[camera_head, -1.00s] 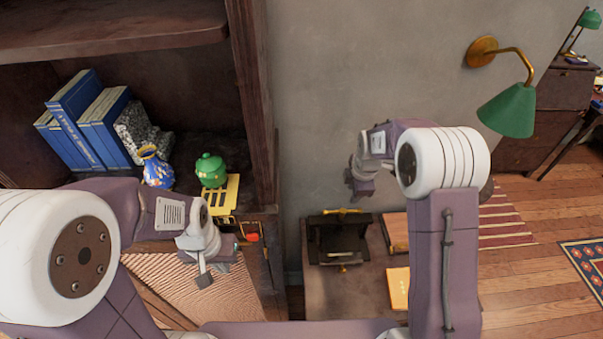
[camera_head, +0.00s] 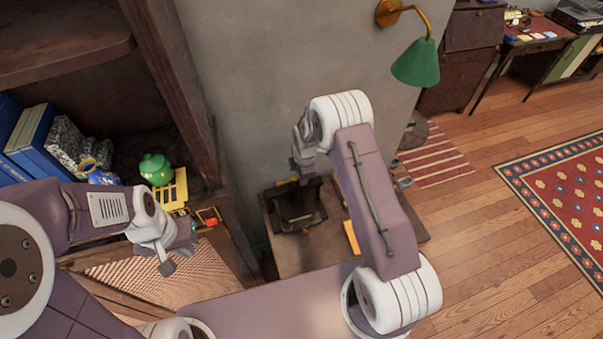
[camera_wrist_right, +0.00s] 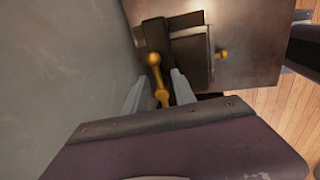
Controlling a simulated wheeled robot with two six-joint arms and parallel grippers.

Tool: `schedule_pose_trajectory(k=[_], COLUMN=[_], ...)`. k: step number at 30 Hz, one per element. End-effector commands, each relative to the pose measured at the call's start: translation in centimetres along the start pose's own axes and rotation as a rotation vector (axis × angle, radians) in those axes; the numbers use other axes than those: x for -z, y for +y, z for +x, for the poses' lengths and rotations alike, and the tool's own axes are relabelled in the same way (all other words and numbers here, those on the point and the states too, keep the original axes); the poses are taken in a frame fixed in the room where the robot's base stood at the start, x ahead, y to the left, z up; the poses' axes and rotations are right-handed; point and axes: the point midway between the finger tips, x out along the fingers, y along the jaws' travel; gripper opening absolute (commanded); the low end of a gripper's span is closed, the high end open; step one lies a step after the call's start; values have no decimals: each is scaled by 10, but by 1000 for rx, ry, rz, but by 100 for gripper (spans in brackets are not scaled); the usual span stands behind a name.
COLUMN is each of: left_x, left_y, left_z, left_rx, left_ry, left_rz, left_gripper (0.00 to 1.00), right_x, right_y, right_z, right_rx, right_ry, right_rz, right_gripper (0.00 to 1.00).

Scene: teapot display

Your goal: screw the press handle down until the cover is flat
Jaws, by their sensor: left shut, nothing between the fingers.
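The dark press (camera_head: 297,208) stands on a small table by the wall, below my right gripper (camera_head: 300,175). In the right wrist view the press (camera_wrist_right: 190,48) shows with its brass handle (camera_wrist_right: 155,62). The two fingers of my right gripper (camera_wrist_right: 158,90) are apart, one on each side of the handle's lower end in this view. I cannot tell whether they touch it. Whether the cover is flat is unclear, as the arm hides part of the press. My left gripper (camera_head: 178,252) is shut and empty, in front of the shelf and away from the press.
A shelf holds blue books (camera_head: 35,135), a blue vase (camera_head: 98,172) and a green teapot (camera_head: 156,169) beside a yellow card (camera_head: 174,190). A green wall lamp (camera_head: 417,62) hangs above and right of the press. Wooden floor (camera_head: 480,240) is open on the right.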

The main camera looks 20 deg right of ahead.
Motion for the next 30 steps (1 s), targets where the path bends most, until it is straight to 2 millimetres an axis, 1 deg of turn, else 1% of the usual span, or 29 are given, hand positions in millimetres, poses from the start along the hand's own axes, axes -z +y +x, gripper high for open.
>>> schedule_pose_trajectory(k=[6, 8, 9, 10, 17, 22, 26, 30], left_x=[0, 0, 0, 0, 0, 0, -1, -1], left_y=[0, 0, 0, 0, 0, 0, 0, 0], left_z=[0, 0, 0, 0, 0, 3, 7, 13], left_rx=[0, 0, 0, 0, 0, 0, 0, 0], left_ry=[0, 0, 0, 0, 0, 0, 0, 0], left_rz=[0, 0, 0, 0, 0, 0, 0, 0], left_gripper=[0, 0, 0, 0, 0, 0, 0, 0], right_x=[0, 0, 0, 0, 0, 0, 0, 2], right_y=[0, 0, 0, 0, 1, 0, -1, -4], right_z=[1, 1, 1, 1, 0, 0, 0, 1], right_rx=[-1, -1, -1, -1, -2, -3, -5, -6], right_ry=[0, 0, 0, 0, -1, -9, -22, -43], right_rz=[0, 0, 0, 0, 3, 40, 106, 213], right_gripper=[32, 15, 4, 0, 0, 0, 0, 0])
